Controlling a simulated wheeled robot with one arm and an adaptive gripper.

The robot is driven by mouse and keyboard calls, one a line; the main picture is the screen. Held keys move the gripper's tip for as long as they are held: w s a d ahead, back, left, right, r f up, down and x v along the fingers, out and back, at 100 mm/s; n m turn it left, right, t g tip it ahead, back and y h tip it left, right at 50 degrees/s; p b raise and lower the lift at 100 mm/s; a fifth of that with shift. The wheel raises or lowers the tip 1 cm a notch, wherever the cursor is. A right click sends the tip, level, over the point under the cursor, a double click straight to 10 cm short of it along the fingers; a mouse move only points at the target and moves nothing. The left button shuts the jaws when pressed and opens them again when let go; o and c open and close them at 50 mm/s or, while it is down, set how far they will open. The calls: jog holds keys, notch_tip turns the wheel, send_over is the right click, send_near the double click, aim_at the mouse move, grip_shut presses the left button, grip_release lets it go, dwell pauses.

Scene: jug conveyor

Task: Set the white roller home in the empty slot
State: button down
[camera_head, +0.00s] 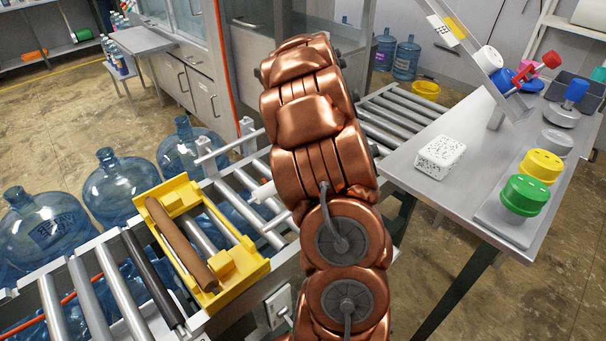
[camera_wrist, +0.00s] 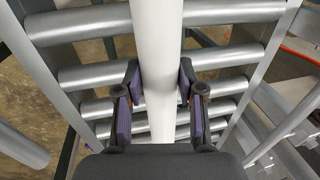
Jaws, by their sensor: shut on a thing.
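The white roller (camera_wrist: 157,35) runs up and down through the middle of the wrist view. My gripper (camera_wrist: 159,80) is shut on it, one finger on each side. The roller is held above the grey conveyor rollers (camera_wrist: 85,75) and lies crosswise to them. In the head view a short white end (camera_head: 264,190), which looks like the same roller, shows beside my arm. My arm hides the gripper and the rest of the roller there. I cannot tell which gap is the empty slot.
A yellow tray (camera_head: 172,189) with a brown roller (camera_head: 180,243) sits on the conveyor, left of my arm. A black roller (camera_head: 151,277) lies beside it. Blue jugs (camera_head: 117,185) stand behind the conveyor. A side table (camera_head: 425,195) with a speckled white block (camera_head: 440,157) stands at right.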

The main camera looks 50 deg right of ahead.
jog(key=shift+f+p, duration=0.3)
jog(key=shift+f, duration=1.35)
jog(key=shift+f, duration=0.15)
jog(key=c, duration=0.7)
grip_release()
jog(key=shift+s+a+r+b, duration=0.1)
jog(key=shift+s+r+b, duration=0.3)
jog(key=shift+r, duration=1.6)
jog(key=shift+s+a+r+b, duration=0.1)
jog(key=shift+s+r+b, duration=0.2)
jog(key=shift+r, duration=1.75)
jog(key=shift+s+a+r+b, duration=0.1)
jog(key=shift+s+r+b, duration=0.3)
jog(key=shift+r, duration=1.6)
